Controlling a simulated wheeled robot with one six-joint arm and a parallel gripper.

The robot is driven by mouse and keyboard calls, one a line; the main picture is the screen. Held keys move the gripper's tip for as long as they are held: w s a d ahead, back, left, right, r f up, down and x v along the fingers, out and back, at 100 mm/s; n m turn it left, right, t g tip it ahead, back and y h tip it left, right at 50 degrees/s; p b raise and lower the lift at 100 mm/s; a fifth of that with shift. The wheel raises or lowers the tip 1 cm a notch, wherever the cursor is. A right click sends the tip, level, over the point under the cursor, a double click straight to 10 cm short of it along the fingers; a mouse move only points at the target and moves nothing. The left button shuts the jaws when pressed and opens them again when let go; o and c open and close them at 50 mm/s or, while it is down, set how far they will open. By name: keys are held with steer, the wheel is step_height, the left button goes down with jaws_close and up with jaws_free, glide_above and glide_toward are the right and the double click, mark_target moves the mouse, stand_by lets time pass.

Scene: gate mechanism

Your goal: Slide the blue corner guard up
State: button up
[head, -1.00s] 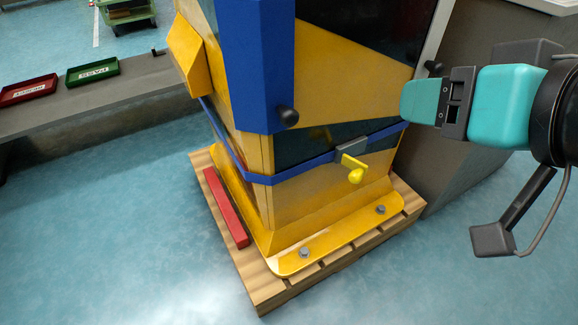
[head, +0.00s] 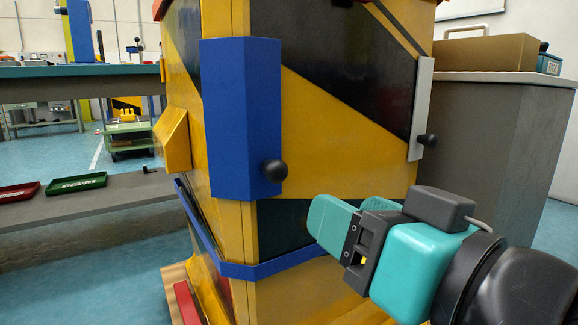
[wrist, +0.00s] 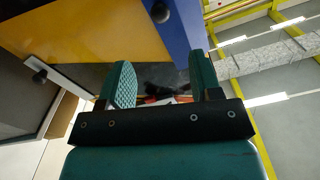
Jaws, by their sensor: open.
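The blue corner guard (head: 240,115) is an upright angled strip on the near corner of the yellow and black cabinet. A black round knob (head: 273,172) sticks out near its lower right edge. My gripper (head: 325,222) is to the right of and a little below that knob in the head view, apart from it. In the wrist view, my gripper (wrist: 160,76) has its two teal fingers spread with nothing between them. The blue guard (wrist: 188,22) and its knob (wrist: 160,11) show at the top there, beyond the fingers.
A grey strip with a black knob (head: 427,140) is on the cabinet's right edge. A blue band (head: 270,267) wraps the cabinet below the guard. A grey counter (head: 495,130) with a brown box (head: 487,53) stands at right. Green and red trays lie on the left bench.

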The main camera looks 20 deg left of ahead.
mark_target(281, 173)
steer(key=p+x, duration=1.3)
steer(key=p, duration=0.1)
steer(key=shift+w+a+r, duration=0.1)
steer(key=shift+w+r, duration=0.1)
steer(key=shift+w+a+f, duration=0.2)
steer(key=shift+w+a, duration=0.2)
steer(key=shift+a, duration=0.1)
